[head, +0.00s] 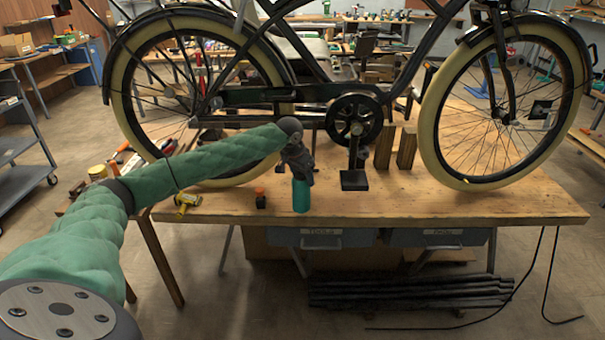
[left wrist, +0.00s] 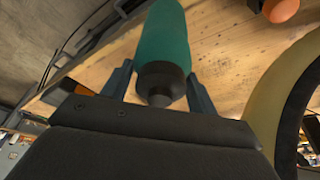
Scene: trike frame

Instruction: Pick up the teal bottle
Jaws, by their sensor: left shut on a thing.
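The teal bottle (head: 301,196) is upright at the front edge of the wooden table in the head view, below my left gripper (head: 300,176). In the left wrist view the teal bottle (left wrist: 163,40) lies between the two fingers of my left gripper (left wrist: 160,85), with its dark cap end toward the palm. The left gripper is shut on the bottle. I cannot tell whether the bottle's base touches the table. My right gripper is not in view.
A bicycle frame with cream tyres (head: 432,120) stands over the wooden table (head: 400,205). A small black and orange object (head: 260,199) sits left of the bottle, and a yellow tool (head: 186,202) lies farther left. Two wooden blocks (head: 406,148) stand behind. The table's front right is clear.

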